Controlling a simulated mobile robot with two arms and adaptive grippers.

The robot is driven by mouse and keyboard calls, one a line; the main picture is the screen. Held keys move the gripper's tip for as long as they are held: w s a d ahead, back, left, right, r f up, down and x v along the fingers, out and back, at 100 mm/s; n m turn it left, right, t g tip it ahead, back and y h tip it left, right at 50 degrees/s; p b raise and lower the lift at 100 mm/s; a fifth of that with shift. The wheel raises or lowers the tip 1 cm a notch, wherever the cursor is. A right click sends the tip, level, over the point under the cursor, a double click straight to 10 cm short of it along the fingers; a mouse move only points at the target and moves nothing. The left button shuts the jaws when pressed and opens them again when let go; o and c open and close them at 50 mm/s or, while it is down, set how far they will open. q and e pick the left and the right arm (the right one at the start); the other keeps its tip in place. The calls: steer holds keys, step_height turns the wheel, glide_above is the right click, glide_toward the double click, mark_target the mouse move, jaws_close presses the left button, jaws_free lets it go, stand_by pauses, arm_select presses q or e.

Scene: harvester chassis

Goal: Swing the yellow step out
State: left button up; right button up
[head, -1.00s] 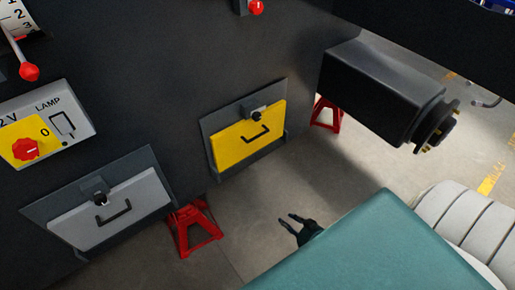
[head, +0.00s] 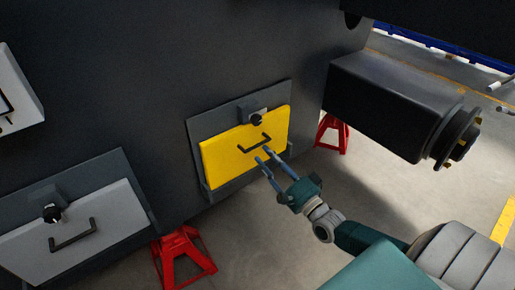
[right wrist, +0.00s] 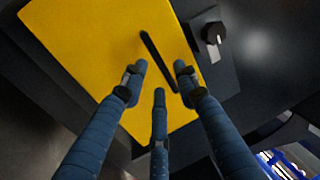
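The yellow step (head: 222,156) is a flat yellow panel, folded up against the dark chassis side. It has a dark bar handle (head: 255,146) and a latch with a black knob (head: 256,119) above it. My right gripper (head: 264,156) is just in front of the handle, fingers pointing at it. In the right wrist view, its blue fingers (right wrist: 160,76) are spread and empty. The handle (right wrist: 157,61) lies ahead between the fingertips, and I see no clear contact. The yellow panel (right wrist: 75,40) and the knob (right wrist: 213,34) also show there. My left gripper is not in view.
A grey step panel (head: 100,222) with its own handle and knob is at the lower left. Red stands (head: 180,256) are under the chassis. A black axle housing (head: 385,105) juts out at the right. The floor below the yellow step is open.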

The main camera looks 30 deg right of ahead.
mark_target(258, 144)
steer(key=x, duration=0.5)
steer(key=shift+w, duration=0.3)
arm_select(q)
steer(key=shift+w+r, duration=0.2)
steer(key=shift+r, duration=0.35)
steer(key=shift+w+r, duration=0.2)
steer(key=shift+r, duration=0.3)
arm_select(e)
jaws_close()
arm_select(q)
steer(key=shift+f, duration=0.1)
